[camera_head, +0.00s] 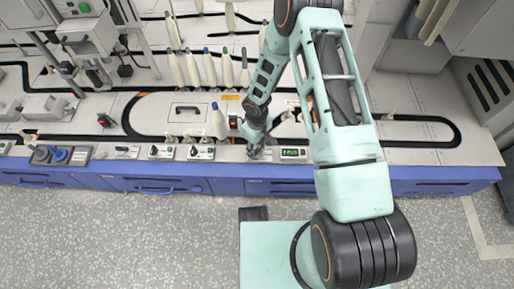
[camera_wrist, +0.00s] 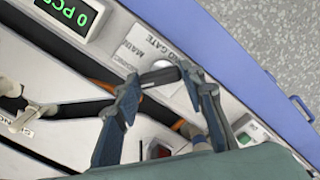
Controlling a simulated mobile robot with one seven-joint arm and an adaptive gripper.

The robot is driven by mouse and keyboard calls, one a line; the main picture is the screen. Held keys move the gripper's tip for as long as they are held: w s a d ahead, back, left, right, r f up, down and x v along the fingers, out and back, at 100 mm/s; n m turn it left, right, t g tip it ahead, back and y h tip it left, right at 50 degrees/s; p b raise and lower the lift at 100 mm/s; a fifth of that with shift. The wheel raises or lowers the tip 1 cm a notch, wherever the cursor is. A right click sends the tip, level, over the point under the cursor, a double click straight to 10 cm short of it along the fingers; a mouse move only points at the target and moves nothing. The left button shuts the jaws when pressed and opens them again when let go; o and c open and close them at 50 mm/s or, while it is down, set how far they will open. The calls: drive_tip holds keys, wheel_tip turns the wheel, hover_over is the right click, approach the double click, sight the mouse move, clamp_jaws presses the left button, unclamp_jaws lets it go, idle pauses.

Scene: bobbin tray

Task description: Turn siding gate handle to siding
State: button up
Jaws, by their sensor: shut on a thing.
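The siding gate handle (camera_wrist: 160,76) is a short dark bar in the wrist view. It lies beside a pale plate (camera_wrist: 143,45) whose partly readable lettering includes "GATE" and what looks like "MAIN". My gripper (camera_wrist: 162,82) has one fingertip at each end of the bar and is shut on it. In the head view my gripper (camera_head: 256,150) is down at the front panel strip, left of the small green display. The handle is hidden there behind the gripper and arm. I cannot tell exactly which marked position the handle points to.
A counter display (camera_wrist: 70,14) reading "0 PCS" is close to the gripper; it also shows in the head view (camera_head: 292,153). Switch panels (camera_head: 180,152) line the front edge to the left. Several pale bobbins (camera_head: 210,68) stand behind. Blue drawers (camera_head: 150,186) are below.

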sight(257, 149)
drive_tip(key=shift+n, duration=0.6)
drive_tip(key=o, duration=1.2)
drive_tip(key=shift+c, duration=0.2)
drive_tip(key=shift+r, duration=0.1)
wheel_tip(257, 149, up, 12)
